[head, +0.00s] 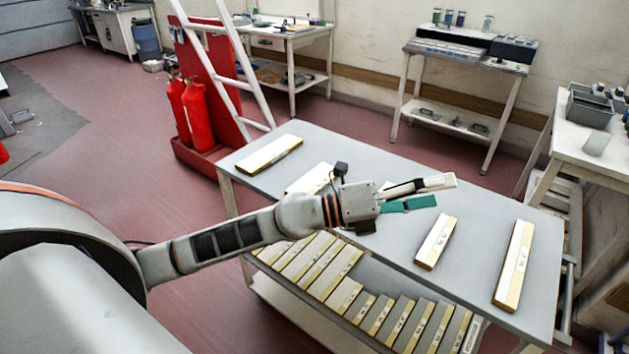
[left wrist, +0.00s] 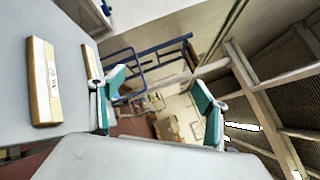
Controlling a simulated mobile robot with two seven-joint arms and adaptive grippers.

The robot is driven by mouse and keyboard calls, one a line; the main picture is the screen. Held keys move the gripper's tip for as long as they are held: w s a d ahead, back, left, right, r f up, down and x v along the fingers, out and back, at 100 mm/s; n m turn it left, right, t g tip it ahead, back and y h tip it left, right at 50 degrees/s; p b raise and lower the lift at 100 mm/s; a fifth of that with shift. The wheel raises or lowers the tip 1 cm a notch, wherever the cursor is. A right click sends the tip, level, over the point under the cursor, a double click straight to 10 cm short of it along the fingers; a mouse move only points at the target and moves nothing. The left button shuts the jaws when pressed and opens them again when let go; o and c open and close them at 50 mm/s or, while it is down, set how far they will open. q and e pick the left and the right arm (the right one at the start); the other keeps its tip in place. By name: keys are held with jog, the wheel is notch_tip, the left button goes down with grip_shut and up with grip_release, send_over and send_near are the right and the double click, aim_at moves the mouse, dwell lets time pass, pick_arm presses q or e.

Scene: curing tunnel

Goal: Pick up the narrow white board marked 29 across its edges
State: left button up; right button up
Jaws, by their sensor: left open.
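Several narrow cream-white boards with yellowish edges lie flat and apart on the grey table. One is at the back left (head: 269,153), one is partly hidden behind my left wrist (head: 308,178), one is right of centre (head: 436,242) and one is near the right end (head: 513,265). Their labels are too small to read, so I cannot tell which is marked 29. My left gripper (head: 424,194) is open and empty above the table, behind the right-of-centre board. In the left wrist view its teal fingers (left wrist: 160,108) are wide apart, with one board (left wrist: 42,82) and another (left wrist: 92,64) to the left.
A side bench (head: 562,160) stands close to the right.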

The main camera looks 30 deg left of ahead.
aim_at(314, 180)
pick_arm(q)
jog(key=w+a+f+m+g+y, duration=0.5)
jog(key=a+f, duration=0.3)
jog(key=f, duration=0.3)
jog(key=a+y, duration=0.2)
jog(key=a, duration=0.2)
jog(key=w+a+f+y, duration=0.1)
jog(key=a, duration=0.3)
jog(key=w+a+f+y, duration=0.1)
jog(key=a+y, duration=0.1)
jog(key=a, duration=0.2)
jog(key=shift+w+f+n+y, duration=0.1)
jog(key=shift+f+n+y, duration=0.1)
jog(key=shift+n+y, duration=0.15)
jog(key=a+y, duration=0.1)
jog(key=a, duration=0.3)
jog(key=a+n+y, duration=0.1)
jog(key=a+y, duration=0.1)
jog(key=a, duration=0.3)
jog(key=w+a+n+g+y, duration=0.1)
jog(key=a, duration=0.4)
jog(key=shift+a+r+y, duration=0.15)
jog(key=shift+r+y, duration=0.1)
jog(key=shift+r, duration=0.15)
jog(key=shift+w+a+f, duration=0.15)
jog(key=shift+f, duration=0.15)
jog(key=p+x, duration=0.1)
jog(key=x, duration=0.6)
jog(key=shift+w+r, duration=0.2)
jog(key=c, duration=1.2)
